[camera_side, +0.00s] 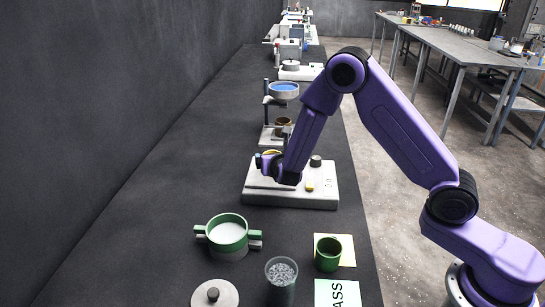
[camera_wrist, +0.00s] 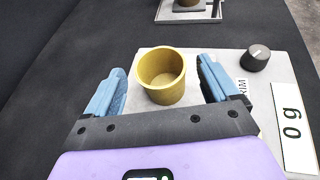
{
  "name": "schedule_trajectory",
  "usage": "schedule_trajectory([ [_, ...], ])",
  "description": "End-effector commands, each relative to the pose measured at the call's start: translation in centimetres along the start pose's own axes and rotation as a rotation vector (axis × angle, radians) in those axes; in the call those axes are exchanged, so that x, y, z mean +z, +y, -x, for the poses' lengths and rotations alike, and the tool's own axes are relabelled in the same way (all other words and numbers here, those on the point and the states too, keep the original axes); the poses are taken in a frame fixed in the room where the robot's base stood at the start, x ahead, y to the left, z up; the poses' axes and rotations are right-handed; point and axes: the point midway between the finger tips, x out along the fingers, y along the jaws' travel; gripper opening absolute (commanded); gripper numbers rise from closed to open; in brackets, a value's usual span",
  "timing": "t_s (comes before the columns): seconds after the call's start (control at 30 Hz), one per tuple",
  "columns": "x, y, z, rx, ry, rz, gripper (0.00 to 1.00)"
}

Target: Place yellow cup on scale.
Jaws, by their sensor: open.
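The yellow cup (camera_wrist: 162,77) sits upright between my fingers in the wrist view, over the white scale (camera_wrist: 262,100). It looks empty, and I cannot tell whether its base touches the scale. In the side view only a bit of its yellow rim (camera_side: 271,153) shows, beside my gripper. The scale (camera_side: 318,201) has a dark knob (camera_wrist: 256,57) and a display (camera_wrist: 293,126) that reads 0 g. My gripper (camera_wrist: 160,82) is open, with one blue finger on each side of the cup and gaps visible. In the side view my gripper (camera_side: 272,165) is low over the scale's left part.
A stand with a blue-filled bowl (camera_side: 284,90) and a brown cup (camera_side: 283,126) is behind the scale. In front are a green-handled pot (camera_side: 228,236), a green cup (camera_side: 328,255), a glass (camera_side: 281,280) and a lid (camera_side: 214,295). The dark wall runs along the left.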

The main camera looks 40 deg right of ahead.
Motion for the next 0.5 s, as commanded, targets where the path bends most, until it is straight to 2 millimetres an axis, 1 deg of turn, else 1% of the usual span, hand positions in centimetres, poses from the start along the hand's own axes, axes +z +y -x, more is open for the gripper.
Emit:
schedule_trajectory([
  [0.03,0.0,0.2,1.2,0.006,0.000,0.001,0.88],
  [0.2,0.0,0.1,4.5,0.005,-0.001,0.001,0.88],
  [0.33,0.0,0.1,6.4,0.004,0.000,0.000,0.88],
  [0.5,0.0,0.0,7.7,0.002,-0.001,0.000,0.88],
])
